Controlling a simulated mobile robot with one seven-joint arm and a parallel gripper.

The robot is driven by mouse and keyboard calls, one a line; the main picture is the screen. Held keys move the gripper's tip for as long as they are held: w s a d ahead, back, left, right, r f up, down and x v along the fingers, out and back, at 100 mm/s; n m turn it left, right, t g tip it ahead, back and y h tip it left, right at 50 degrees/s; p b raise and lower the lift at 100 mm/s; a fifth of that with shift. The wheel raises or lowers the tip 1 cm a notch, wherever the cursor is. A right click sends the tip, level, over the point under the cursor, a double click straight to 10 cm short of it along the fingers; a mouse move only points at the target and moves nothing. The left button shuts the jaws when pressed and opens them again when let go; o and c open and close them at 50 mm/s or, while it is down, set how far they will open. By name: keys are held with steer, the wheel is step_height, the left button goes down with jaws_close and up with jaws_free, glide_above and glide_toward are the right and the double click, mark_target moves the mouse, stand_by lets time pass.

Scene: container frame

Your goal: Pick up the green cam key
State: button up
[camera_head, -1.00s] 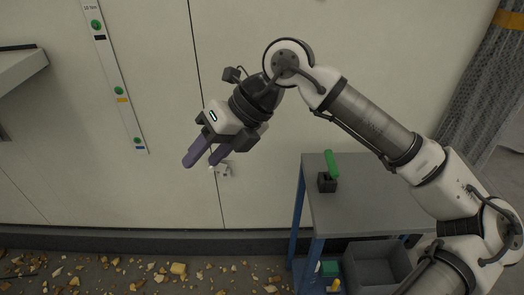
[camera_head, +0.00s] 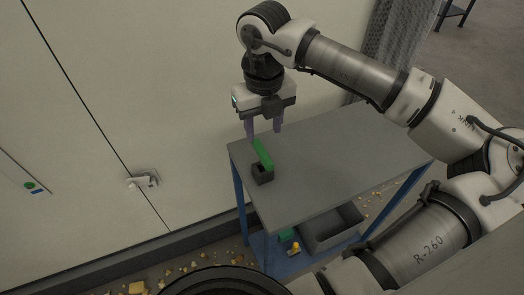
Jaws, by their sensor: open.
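The green cam key (camera_head: 263,153) stands tilted in a small dark holder (camera_head: 263,176) near the left corner of the grey table top (camera_head: 330,165). Its lower end is hidden inside the holder. My gripper (camera_head: 264,136) points down with its two purple fingers apart, at the upper end of the key in the picture. Nothing shows held between the fingers. I cannot tell how far the fingers are from the key in depth.
The table has blue legs and a lower shelf with a grey bin (camera_head: 332,228) and small green and yellow items. A pale wall with a door handle (camera_head: 144,180) stands behind and left. Most of the table top is clear. Yellowish debris (camera_head: 137,287) lies on the floor.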

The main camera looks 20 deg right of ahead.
mark_target(262, 151)
step_height(262, 151, down, 2)
steer(key=shift+f, duration=0.2)
steer(key=shift+s+a+f+p, duration=0.1)
steer(key=shift+f+p, duration=0.5)
steer(key=shift+f, duration=0.85)
steer(key=shift+a+f+p, duration=0.1)
steer(key=shift+f+p, duration=0.45)
steer(key=shift+f, duration=0.85)
jaws_close()
